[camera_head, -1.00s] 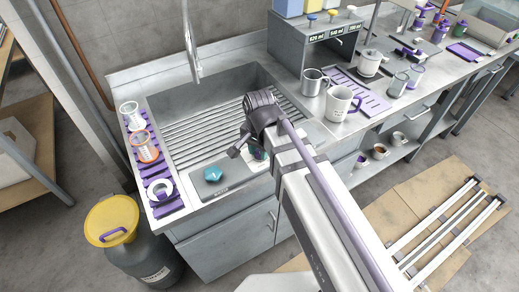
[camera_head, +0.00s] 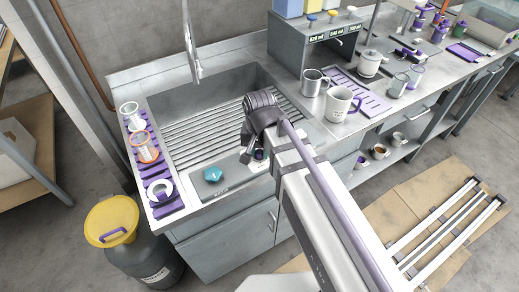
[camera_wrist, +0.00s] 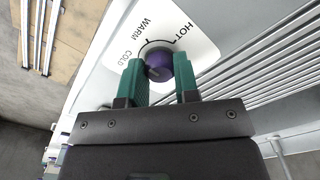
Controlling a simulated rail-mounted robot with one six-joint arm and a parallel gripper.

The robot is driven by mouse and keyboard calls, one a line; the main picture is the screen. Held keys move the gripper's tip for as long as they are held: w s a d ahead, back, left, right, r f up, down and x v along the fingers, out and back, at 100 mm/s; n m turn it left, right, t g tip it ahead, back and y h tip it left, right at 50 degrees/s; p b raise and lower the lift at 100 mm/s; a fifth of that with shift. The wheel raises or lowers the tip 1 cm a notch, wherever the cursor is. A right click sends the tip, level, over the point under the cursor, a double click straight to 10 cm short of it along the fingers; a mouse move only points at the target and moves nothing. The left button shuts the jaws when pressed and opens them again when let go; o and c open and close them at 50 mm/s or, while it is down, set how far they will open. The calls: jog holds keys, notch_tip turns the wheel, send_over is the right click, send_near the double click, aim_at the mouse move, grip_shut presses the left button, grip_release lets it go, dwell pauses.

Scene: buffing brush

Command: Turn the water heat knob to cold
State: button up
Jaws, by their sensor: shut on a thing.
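The water heat knob (camera_wrist: 158,60) is a round purple knob on a white dial plate (camera_wrist: 185,22) in the wrist view. The plate is printed COLD, WARM and HOT, with a black arc beside the words. My gripper (camera_wrist: 160,68) has its two green fingers on either side of the knob, shut on it. The fingers hide part of the knob's sides, and I cannot tell clearly where its pointer aims. In the head view my gripper (camera_head: 254,157) is at the sink's front right, over the white plate, which is mostly hidden.
The ribbed sink (camera_head: 190,105) lies behind and left of my gripper. A teal knob-like piece (camera_head: 213,174) sits on the grey front ledge to the left. A white mug (camera_head: 340,106) and a metal mug (camera_head: 311,84) stand to the right.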

aim_at(259, 151)
jog(key=n, duration=0.3)
jog(key=shift+n, duration=2.4)
jog(key=o, duration=0.9)
notch_tip(259, 151, up, 11)
jog(key=p, duration=1)
jog(key=shift+f+p, duration=0.1)
jog(key=shift+p, duration=0.3)
jog(key=s+d+m, duration=0.1)
jog(key=d, duration=0.4)
jog(key=s+d+m, duration=0.2)
jog(key=d, duration=0.2)
jog(key=s+d+m, duration=0.1)
jog(key=d+m, duration=0.1)
jog(key=d, duration=0.3)
jog(key=shift+s+d+f+b, duration=0.25)
jog(key=shift+d+f+b, duration=0.05)
jog(key=shift+f+b, duration=0.05)
